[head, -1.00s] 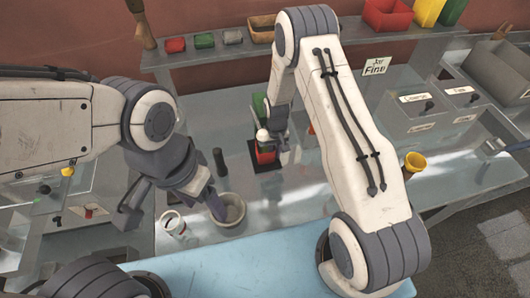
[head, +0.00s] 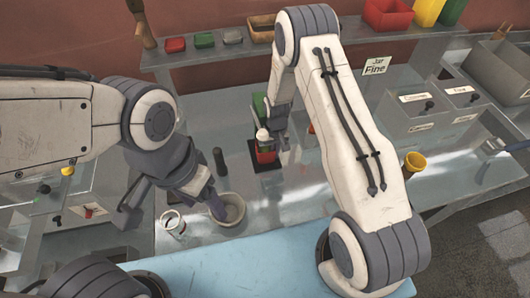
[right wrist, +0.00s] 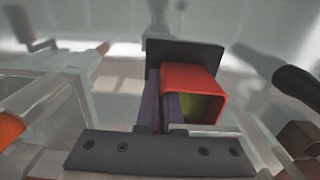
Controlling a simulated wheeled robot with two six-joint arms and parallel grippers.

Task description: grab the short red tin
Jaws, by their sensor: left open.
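A short red tin (head: 265,156) stands at a black pad near the middle of the bench in the head view. In the right wrist view it is a square, open red tin (right wrist: 192,78) with a greenish inside, in front of a dark plate (right wrist: 185,52). My right gripper (head: 278,142) is right beside the tin. Its purple-grey fingers (right wrist: 163,105) overlap the tin's left side; whether they clasp its wall is unclear. A pale-capped item (head: 262,136) shows just above the tin. My left gripper (head: 217,208) is open, its tip at the rim of a grey cup (head: 232,212).
A dark upright cylinder (head: 219,160) and a white ring (head: 173,221) stand near the left gripper. A yellow cup (head: 414,163) is to the right. Labelled bins (head: 425,110) sit at the far right. A back shelf (head: 220,55) holds small coloured blocks.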

